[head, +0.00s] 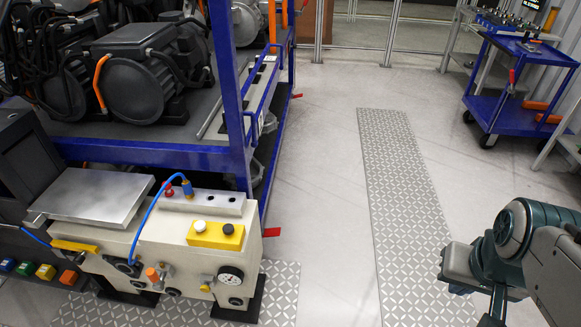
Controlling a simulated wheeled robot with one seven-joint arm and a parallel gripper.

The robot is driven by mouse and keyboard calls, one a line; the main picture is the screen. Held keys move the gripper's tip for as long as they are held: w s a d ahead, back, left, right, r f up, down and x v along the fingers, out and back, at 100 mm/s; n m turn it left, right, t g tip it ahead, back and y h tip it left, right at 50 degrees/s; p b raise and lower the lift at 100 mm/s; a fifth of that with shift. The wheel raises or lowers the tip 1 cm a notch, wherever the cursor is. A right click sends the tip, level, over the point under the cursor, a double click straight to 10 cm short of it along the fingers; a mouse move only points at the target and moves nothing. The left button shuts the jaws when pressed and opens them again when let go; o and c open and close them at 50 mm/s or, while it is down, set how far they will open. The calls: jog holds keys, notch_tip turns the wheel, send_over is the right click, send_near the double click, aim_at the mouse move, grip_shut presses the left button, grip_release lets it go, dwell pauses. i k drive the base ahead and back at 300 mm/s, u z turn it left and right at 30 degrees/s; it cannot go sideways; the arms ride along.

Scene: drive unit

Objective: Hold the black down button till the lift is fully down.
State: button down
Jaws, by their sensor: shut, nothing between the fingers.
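The black button (229,229) sits on the right of a yellow button box (215,236), with a white button (200,226) to its left. The box is on the front of a cream lift unit (130,240) at the lower left of the head view. A flat silver plate (95,192) lies at the top of the unit; how far it is raised is hard to tell. My gripper (494,310) is at the lower right, shut and empty, pointing down. It is well apart from the buttons, and the picture's bottom edge cuts it off.
A blue-framed rack (240,150) with black motors (135,90) stands behind the lift. A blue hose (150,215) arches over the unit's front, and a pressure gauge (230,278) sticks out below. A blue cart (510,100) stands far right. The grey floor (320,190) between is clear.

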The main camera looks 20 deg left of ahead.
aim_at(228, 229)
jog(key=u, duration=0.3)
jog(key=i, duration=1.2)
jog(key=u, duration=1.25)
jog(key=i, duration=0.45)
jog(key=u, duration=0.3)
